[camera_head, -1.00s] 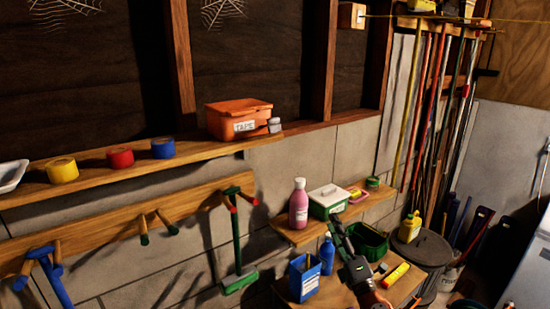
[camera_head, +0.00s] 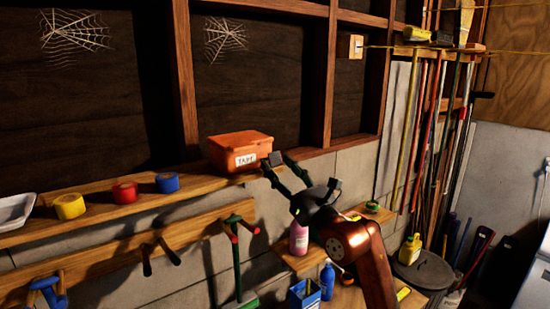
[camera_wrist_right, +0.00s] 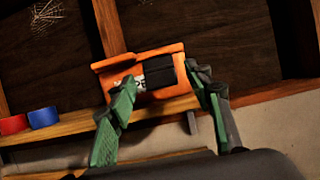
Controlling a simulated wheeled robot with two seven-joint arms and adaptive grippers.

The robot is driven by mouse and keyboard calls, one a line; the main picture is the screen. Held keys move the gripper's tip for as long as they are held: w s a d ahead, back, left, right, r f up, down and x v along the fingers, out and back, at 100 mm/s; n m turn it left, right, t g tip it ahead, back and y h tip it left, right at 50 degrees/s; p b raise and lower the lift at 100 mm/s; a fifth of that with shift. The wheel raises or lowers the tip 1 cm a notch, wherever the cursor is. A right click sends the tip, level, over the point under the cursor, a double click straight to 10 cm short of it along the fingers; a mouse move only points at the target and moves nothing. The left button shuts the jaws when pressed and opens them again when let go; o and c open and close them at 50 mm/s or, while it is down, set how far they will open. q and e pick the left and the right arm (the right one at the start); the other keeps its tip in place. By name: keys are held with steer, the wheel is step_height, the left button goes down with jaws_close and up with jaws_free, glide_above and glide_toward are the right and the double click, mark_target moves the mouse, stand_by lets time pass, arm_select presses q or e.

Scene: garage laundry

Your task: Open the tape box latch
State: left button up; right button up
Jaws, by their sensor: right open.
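The orange tape box (camera_head: 228,152) with a white TAPE label sits on the upper wooden shelf, lid down. A dark grey latch (camera_head: 277,158) stands out at the box's right end. In the right wrist view, the box (camera_wrist_right: 150,54) is ahead and the dark latch (camera_wrist_right: 170,70) shows on its front, right of the label. My right gripper (camera_head: 281,168) is open in front of the latch. In the wrist view its green fingers (camera_wrist_right: 165,90) lie on either side of the latch; contact cannot be told. My left gripper is not in view.
Yellow (camera_head: 70,206), red (camera_head: 125,192) and blue (camera_head: 167,182) tape rolls stand left on the shelf (camera_head: 100,210). A wall post (camera_head: 322,80) rises behind, right of the box.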

steer(key=shift+x, duration=1)
